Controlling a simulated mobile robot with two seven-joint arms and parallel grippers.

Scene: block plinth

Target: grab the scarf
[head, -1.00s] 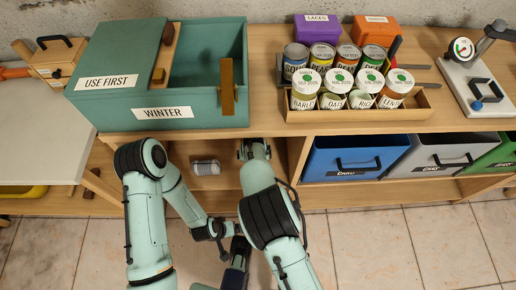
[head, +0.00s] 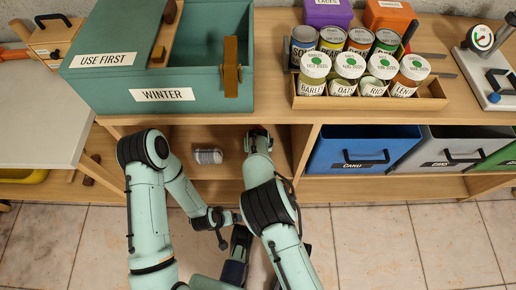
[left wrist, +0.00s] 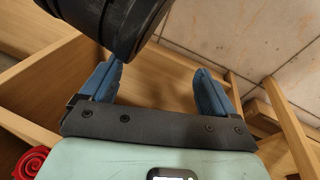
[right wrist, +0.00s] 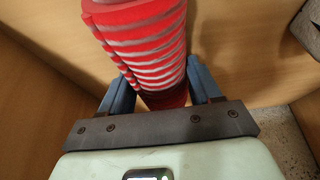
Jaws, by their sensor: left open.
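The scarf (right wrist: 150,45) is a red roll with white stripes, seen close up in the right wrist view. It lies between the fingers of my right gripper (right wrist: 162,92), which appear to press on both its sides. My left gripper (left wrist: 158,85) is open and empty, with a black arm joint of mine close in front. A red spiral (left wrist: 30,162) at the lower left of that view looks like a roll's end.
Above stand a teal WINTER box (head: 165,97) and a tray (head: 372,103) of cans. A blue bin (head: 363,150) is right of the shelf's divider. Tiled floor (head: 385,245) is clear at right.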

